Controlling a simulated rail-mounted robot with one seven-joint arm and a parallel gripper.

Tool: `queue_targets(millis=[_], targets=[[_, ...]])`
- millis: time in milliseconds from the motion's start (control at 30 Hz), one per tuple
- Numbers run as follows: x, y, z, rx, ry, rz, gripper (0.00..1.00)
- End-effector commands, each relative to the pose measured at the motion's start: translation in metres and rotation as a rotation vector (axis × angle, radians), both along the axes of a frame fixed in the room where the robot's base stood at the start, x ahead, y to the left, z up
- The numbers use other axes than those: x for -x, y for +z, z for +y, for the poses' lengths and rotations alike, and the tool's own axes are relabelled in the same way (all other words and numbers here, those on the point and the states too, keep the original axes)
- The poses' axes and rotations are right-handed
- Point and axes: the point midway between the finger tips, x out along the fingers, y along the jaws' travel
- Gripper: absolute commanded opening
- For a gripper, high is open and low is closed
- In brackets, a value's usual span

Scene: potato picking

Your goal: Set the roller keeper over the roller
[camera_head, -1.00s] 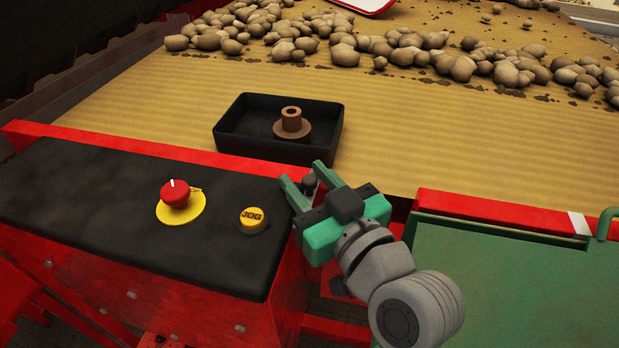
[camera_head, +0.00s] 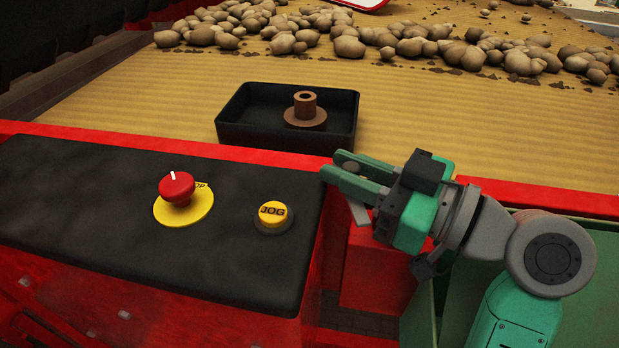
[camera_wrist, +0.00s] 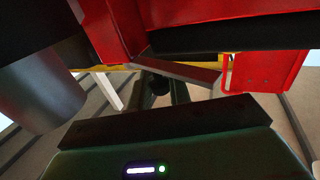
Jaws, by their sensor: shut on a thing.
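My gripper (camera_head: 334,168) is at the gap between the black-topped control box and the green panel, its fingers pointing left. It is shut on a dark round knob (camera_head: 347,165), which I take to be part of the roller keeper. A grey flat bar (camera_head: 357,210) shows below the fingers. In the wrist view, the knob (camera_wrist: 160,86) sits between the fingers, and a grey bar (camera_wrist: 185,73) lies just beyond. Whether bar and knob are joined is unclear. A grey cylinder (camera_wrist: 38,95), possibly the roller, shows at left in the wrist view. In the head view no roller is recognisable.
A black tray (camera_head: 245,130) holding a brown flanged bushing (camera_head: 305,112) stands on the belt (camera_head: 420,130). The control box carries a red stop knob (camera_head: 177,187) and a yellow JOG button (camera_head: 272,213). Red frame parts (camera_wrist: 265,70) crowd the gripper. Potatoes lie farther back.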

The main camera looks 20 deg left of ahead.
Motion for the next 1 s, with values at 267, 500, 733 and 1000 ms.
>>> queue_targets(millis=[267, 500, 733, 1000], targets=[[-0.001, -0.001, 0.0, 0.001, 0.003, 0.003, 0.0], [-0.001, -0.001, 0.0, 0.001, 0.003, 0.002, 0.39], [0.001, -0.002, -0.008, 0.001, 0.002, 0.002, 0.39], [0.013, -0.002, -0.06, 0.001, 0.001, 0.002, 0.39]])
